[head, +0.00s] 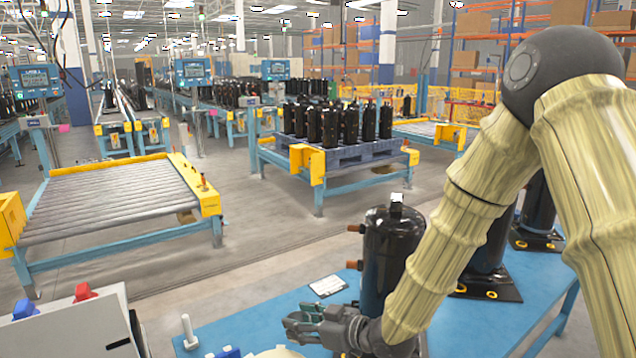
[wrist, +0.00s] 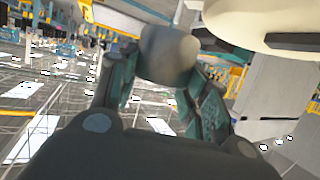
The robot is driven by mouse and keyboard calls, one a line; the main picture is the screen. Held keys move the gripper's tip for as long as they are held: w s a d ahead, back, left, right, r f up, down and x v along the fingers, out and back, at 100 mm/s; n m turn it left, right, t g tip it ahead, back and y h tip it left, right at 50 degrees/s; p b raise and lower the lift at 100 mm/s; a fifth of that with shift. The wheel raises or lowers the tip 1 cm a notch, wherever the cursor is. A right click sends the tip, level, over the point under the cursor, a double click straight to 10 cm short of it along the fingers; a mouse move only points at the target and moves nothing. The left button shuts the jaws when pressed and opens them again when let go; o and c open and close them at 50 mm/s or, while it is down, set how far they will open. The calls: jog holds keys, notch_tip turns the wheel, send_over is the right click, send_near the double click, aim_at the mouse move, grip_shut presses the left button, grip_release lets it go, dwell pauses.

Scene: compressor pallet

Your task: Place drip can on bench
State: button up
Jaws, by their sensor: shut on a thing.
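My gripper (head: 303,325) is low over the near part of the blue bench (head: 450,330), in front of a black compressor. In the wrist view, my gripper (wrist: 165,80) has its teal-padded fingers closed on a dull grey-beige rounded thing, which I take for the drip can (wrist: 168,52). The can sits between the fingertips and looks tilted in this view. In the head view I cannot make the can out at the fingers. Whether it touches the bench cannot be told.
The black compressor (head: 390,245) with copper stubs stands close behind my gripper. A paper card (head: 328,286) lies on the bench. A white upright piece (head: 188,330) and a cream rounded thing (head: 277,353) are at the near edge. A grey box (head: 80,330) with red and blue knobs is at left.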

jog(key=w+d+f+m+t+h+b, duration=0.3)
jog(key=d+f+m+h+b, duration=0.15)
jog(key=f+b, duration=0.2)
jog(key=w+d+f+m+t+h+b, duration=0.2)
jog(key=d+f+m+t+h+b, duration=0.15)
jog(key=d+f+b, duration=0.3)
jog(key=s+d+f+m+g+h+b, duration=0.1)
jog(key=s+d+f+m+h+b, duration=0.2)
jog(key=d+f+m+h+b, duration=0.3)
jog(key=d+f+h, duration=0.1)
jog(key=d, duration=0.3)
jog(key=shift+d+f, duration=0.2)
jog(key=shift+f, duration=0.15)
jog(key=shift+s+n+p, duration=0.2)
jog(key=shift+n+p, duration=0.1)
jog(key=shift+p, duration=0.6)
jog(key=shift+r+y+p, duration=0.1)
jog(key=shift+y+p, duration=0.2)
jog(key=shift+p, duration=0.25)
